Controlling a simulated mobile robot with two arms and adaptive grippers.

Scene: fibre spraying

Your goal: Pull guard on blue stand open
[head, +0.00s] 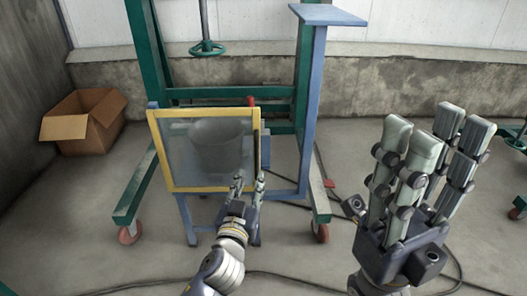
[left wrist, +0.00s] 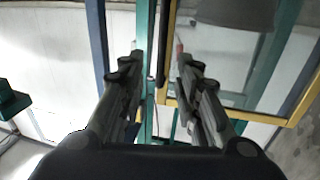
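The guard (head: 203,187) is a clear panel in a yellow frame on the blue stand (head: 312,100). A grey bucket-like vessel shows behind the panel. A dark upright bar, seemingly the guard's handle (head: 259,152), runs along the frame's right edge. My left gripper (head: 250,178) is at the guard's lower right corner. In the left wrist view its two fingers are apart (left wrist: 161,57), with the yellow frame (left wrist: 168,40) and dark bar beyond the gap. I cannot tell whether they touch. My right gripper (head: 430,135) is raised at the right, fingers spread and empty.
A green frame on red casters (head: 145,175) stands around the blue stand. An open cardboard box (head: 85,125) is at the back left by the wall. Dark cables (head: 290,280) lie on the floor.

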